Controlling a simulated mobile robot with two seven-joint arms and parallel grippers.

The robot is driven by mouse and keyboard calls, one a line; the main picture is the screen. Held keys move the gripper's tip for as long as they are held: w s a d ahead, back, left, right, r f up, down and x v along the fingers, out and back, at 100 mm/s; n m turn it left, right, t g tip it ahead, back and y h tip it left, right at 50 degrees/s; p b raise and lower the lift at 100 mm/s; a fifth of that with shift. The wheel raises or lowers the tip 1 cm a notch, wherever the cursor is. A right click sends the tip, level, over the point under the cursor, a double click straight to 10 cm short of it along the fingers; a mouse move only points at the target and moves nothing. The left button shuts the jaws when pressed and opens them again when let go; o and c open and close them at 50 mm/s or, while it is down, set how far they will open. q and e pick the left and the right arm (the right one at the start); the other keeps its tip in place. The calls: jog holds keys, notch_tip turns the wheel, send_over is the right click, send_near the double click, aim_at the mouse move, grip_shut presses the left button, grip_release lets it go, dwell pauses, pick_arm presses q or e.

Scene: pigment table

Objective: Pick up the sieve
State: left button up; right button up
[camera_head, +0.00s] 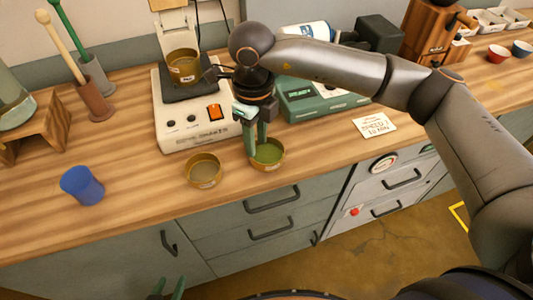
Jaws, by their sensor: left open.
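Three similar round brass-coloured vessels are in view, and I cannot tell for sure which is the sieve. One (203,170) stands on the counter with a dull greyish inside. Another (267,154) holds something green and stands just right of it. The third (183,67) sits up on the white machine's dark platform. My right gripper (255,142) points down at the green-filled vessel, its fingertips at the vessel's left and back rim. Whether it grips the rim is unclear. My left gripper (168,288) is open and empty at the bottom edge, below the counter front; only its fingertips show.
A white machine (185,131) and a green device (318,101) stand behind the vessels. A blue cup (82,185) is at the left, near pestle-like tools (90,97) and a wooden stand (40,125). A paper card (374,124) lies at the right. The counter's front left is clear.

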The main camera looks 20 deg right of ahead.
aim_at(258, 159)
jog(key=shift+s+f+p, duration=0.15)
jog(key=shift+f+p, duration=0.5)
jog(key=shift+f, duration=2.8)
grip_shut()
